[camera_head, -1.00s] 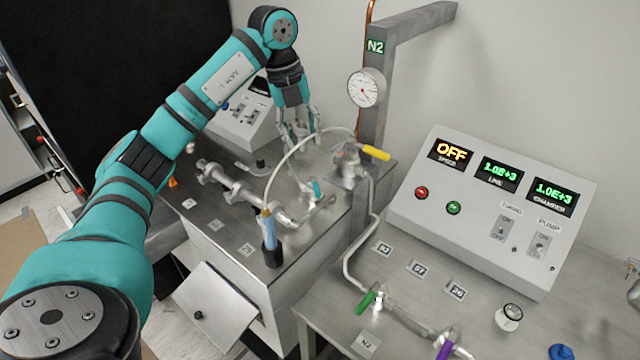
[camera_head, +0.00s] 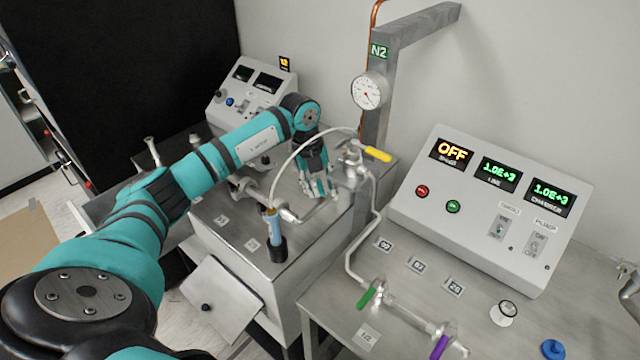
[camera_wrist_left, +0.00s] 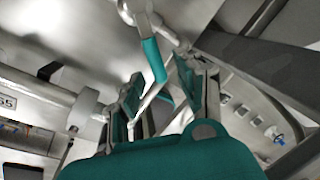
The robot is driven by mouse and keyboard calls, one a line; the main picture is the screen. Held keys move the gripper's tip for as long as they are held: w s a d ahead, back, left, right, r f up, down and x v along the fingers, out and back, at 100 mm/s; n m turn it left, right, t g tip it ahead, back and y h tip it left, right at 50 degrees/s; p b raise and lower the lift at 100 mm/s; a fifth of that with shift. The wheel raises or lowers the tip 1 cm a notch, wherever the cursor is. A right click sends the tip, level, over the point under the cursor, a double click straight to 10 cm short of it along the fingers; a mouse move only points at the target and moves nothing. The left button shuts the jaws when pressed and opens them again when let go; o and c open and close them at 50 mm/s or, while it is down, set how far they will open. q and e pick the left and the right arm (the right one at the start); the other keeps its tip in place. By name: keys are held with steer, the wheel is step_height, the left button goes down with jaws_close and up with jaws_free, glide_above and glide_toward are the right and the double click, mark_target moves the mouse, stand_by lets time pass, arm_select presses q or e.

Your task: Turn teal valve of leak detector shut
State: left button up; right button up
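The teal valve handle (camera_wrist_left: 150,58) shows in the left wrist view as a short teal lever on a metal pipe fitting. It lies between and just ahead of the two fingertips of my left gripper (camera_wrist_left: 160,72). The fingers stand apart, with a gap visible around the lever; I cannot tell whether either finger touches it. In the head view my left gripper (camera_head: 320,190) points down at the pipework on top of the leak detector cabinet (camera_head: 240,235) and hides the teal handle. My right gripper is not in view.
A clear hose (camera_head: 285,165) arches beside my left gripper, from a blue-filled tube (camera_head: 275,228). A yellow-handled valve (camera_head: 376,154) and a grey post (camera_head: 375,125) stand close on the right. Green (camera_head: 370,298) and purple (camera_head: 440,345) valves sit on the front bench.

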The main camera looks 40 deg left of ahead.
arm_select(q)
jaws_close()
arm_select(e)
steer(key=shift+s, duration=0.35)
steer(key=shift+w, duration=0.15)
